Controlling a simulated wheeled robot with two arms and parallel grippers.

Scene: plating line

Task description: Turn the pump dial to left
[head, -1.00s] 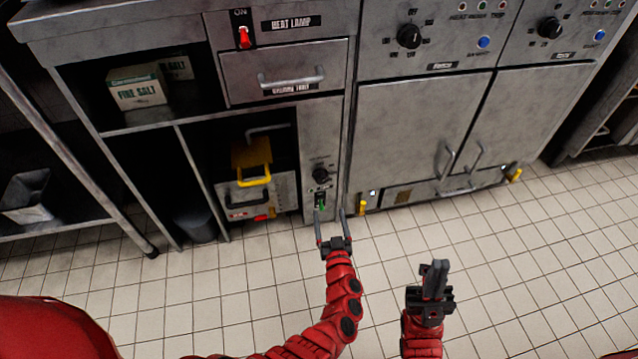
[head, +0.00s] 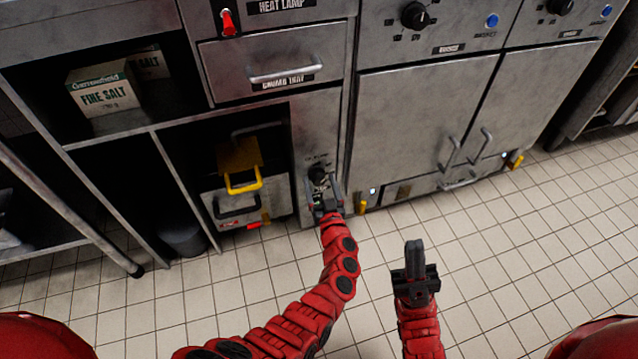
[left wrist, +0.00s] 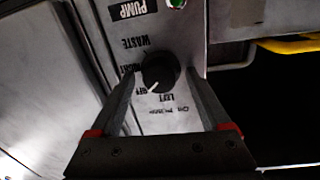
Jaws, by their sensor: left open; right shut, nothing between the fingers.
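The pump dial (head: 318,174) is a black round knob on the narrow steel panel, with its lower part close behind my left gripper. In the left wrist view the dial (left wrist: 160,72) shows a white pointer mark at its lower left, by the OFF label; the LEFT label (left wrist: 167,98) is just beside that. My left gripper (head: 322,184) is open, with one finger on each side of the dial. I cannot tell whether the fingers touch it. My right gripper (head: 413,246) is shut and empty, over the floor to the right.
A PUMP label (left wrist: 133,9) and a green light (left wrist: 176,3) share the dial's panel. A yellow handle (head: 243,182) is left of the panel, and a yellow valve (head: 362,205) is low on its right. Cabinet doors (head: 420,120) stand right; the tiled floor (head: 520,270) is clear.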

